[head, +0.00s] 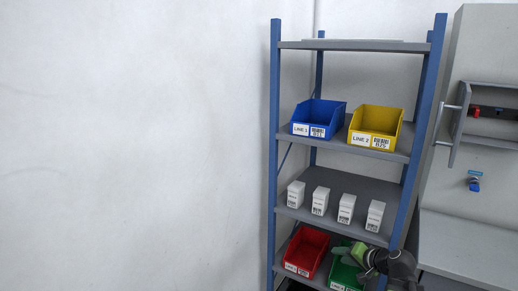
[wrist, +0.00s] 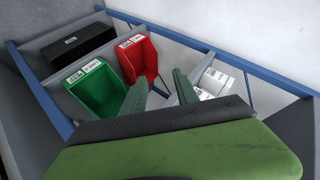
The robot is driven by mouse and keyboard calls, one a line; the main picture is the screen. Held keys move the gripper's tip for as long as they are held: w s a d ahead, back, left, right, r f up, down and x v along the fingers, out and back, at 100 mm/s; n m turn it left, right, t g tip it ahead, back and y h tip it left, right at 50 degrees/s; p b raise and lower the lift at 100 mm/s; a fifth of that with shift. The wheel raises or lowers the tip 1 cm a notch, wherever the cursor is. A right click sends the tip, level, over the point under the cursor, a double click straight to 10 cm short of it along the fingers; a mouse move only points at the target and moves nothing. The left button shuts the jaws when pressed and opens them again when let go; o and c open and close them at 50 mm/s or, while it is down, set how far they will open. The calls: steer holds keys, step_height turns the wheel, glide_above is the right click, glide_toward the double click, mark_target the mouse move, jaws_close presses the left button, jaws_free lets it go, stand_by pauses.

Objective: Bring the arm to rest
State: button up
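My gripper (head: 346,249) is at the lower right of the head view, in front of the lower part of the blue-and-grey shelf rack (head: 351,45). In the wrist view its two dark green fingers (wrist: 160,82) stand apart with nothing held between them. My arm (head: 399,267) reaches in from the lower right and is bent near the rack's right post. In the wrist view the fingers appear in front of a green bin (wrist: 92,92) and a red bin (wrist: 139,60); contact cannot be told.
A blue bin (head: 318,115) and a yellow bin (head: 376,125) stand on an upper shelf. Several white boxes (head: 320,200) line the shelf below. A black box (wrist: 78,45) shows in the wrist view. A grey workstation (head: 470,240) stands right; bare wall fills the left.

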steer(key=s+a+f+n+g+h, duration=0.2)
steer(key=s+a+f+n+g, duration=0.1)
steer(key=s+a+f+g, duration=0.4)
steer(key=s+a+f+n+g+h, duration=0.2)
steer(key=s+a+f+n, duration=0.15)
steer(key=a, duration=0.55)
step_height(320, 180, up, 12)
steer(key=s+g+p, duration=0.1)
steer(key=s+p, duration=0.1)
steer(key=p, duration=1)
steer(key=shift+s+h, duration=0.15)
steer(key=shift+h, duration=0.25)
steer(key=shift+r, duration=0.1)
